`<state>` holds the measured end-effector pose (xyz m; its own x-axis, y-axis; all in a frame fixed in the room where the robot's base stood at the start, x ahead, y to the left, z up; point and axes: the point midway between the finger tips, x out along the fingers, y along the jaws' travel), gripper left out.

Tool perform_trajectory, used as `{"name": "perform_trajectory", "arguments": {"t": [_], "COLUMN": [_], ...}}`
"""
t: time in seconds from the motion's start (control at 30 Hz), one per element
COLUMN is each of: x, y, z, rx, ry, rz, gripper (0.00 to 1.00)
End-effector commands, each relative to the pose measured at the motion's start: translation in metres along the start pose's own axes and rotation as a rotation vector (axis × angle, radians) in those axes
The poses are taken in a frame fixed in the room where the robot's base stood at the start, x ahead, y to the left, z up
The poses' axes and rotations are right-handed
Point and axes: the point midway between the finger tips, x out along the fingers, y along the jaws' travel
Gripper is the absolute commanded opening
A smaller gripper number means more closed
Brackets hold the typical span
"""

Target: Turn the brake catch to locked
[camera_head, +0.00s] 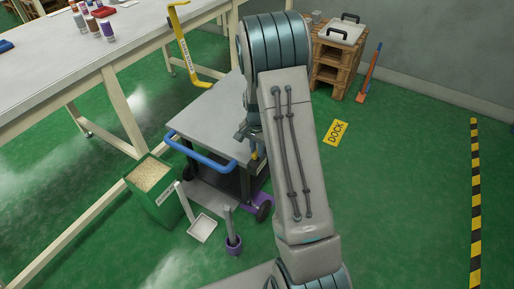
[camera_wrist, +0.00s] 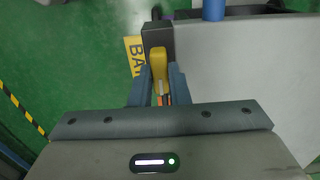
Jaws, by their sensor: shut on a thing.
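The brake catch (camera_wrist: 159,62) is a yellow lever at a dark block (camera_wrist: 157,34) on the edge of the grey cart (camera_wrist: 260,60). In the wrist view my gripper (camera_wrist: 159,84) has its two blue-grey fingers shut on the lever, one on each side. There my gripper (camera_head: 250,134) is at the cart's right side, largely behind my arm, and only a bit of the yellow catch (camera_head: 254,154) shows. The pictures do not show clearly which setting the catch is at.
A wooden pallet stack (camera_head: 333,68) stands behind. A long bench (camera_head: 60,70) is left.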

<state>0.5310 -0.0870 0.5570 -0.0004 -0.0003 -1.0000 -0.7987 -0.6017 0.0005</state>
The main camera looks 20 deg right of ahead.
Motion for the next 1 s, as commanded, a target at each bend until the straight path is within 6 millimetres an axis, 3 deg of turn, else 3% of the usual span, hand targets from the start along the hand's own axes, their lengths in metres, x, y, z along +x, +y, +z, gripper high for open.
{"name": "perform_trajectory", "arguments": {"t": [0.2, 0.23, 0.3, 0.67, 0.77, 1.0], "x": [-0.001, -0.001, -0.001, -0.006, -0.02, -0.075], "y": [-0.001, -0.001, -0.001, -0.001, -0.001, -0.001], "z": [0.0, 0.0, 0.0, 0.0, -0.001, 0.0], "rx": [0.002, 0.002, 0.002, 0.0, 0.0, -0.001], "ry": [0.0, 0.0, 0.0, 0.001, 0.002, 0.004], "rz": [-0.002, -0.002, -0.002, -0.002, -0.003, -0.004], "gripper": [0.0, 0.21, 0.37, 0.37, 0.37, 0.37]}}
